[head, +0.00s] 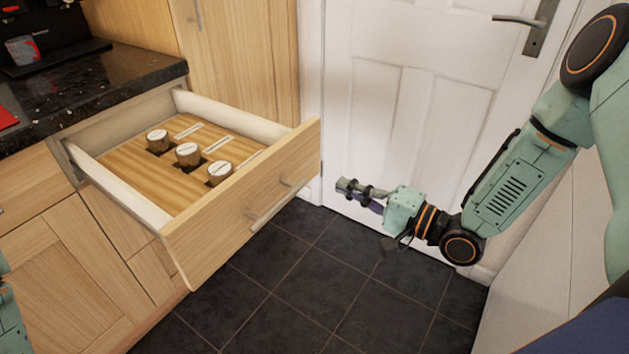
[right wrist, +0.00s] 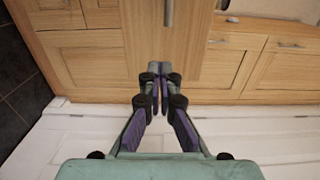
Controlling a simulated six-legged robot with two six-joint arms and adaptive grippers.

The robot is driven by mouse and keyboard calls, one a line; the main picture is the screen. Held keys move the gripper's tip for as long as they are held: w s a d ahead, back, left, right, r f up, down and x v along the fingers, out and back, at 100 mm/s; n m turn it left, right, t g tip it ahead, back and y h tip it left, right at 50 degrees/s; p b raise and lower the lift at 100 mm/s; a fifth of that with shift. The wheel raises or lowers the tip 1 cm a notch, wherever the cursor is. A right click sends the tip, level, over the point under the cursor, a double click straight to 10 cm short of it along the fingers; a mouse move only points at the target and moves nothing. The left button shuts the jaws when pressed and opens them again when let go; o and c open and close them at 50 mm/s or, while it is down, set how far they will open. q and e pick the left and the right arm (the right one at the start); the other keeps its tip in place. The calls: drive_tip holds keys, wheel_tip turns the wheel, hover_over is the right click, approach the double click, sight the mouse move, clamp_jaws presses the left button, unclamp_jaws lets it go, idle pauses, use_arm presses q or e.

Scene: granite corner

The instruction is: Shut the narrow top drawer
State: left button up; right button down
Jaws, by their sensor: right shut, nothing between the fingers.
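The narrow top drawer (head: 240,205) stands pulled far out from under the dark counter in the head view. Its wooden front carries a bar handle (head: 270,208). Three jars with pale lids and some white labels lie inside on its wooden floor. My right gripper (head: 345,187) is to the right of the drawer front, apart from it, in front of the white door. It is shut and empty. In the right wrist view its fingertips (right wrist: 160,68) meet, with wooden cabinet fronts beyond. My left gripper is not in view; only a bit of my left arm shows at the left edge.
A dark granite counter (head: 100,85) with a black appliance (head: 45,40) is at the upper left. A white door (head: 410,110) with a lever handle stands behind my right arm. The dark tiled floor (head: 320,270) in front is clear.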

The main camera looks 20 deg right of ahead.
sight(300, 167)
drive_tip(key=b+x, duration=0.5)
drive_tip(key=x, duration=0.2)
drive_tip(key=shift+w+a+f, duration=0.1)
drive_tip(key=shift+w+a, duration=0.05)
drive_tip(key=shift+a, duration=0.1)
drive_tip(key=shift+w+a+b, duration=0.2)
drive_tip(key=shift+w+b, duration=0.2)
drive_tip(key=shift+b, duration=0.1)
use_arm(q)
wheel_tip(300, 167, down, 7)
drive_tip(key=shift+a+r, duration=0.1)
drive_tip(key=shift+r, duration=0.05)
use_arm(e)
drive_tip(key=shift+w, duration=0.1)
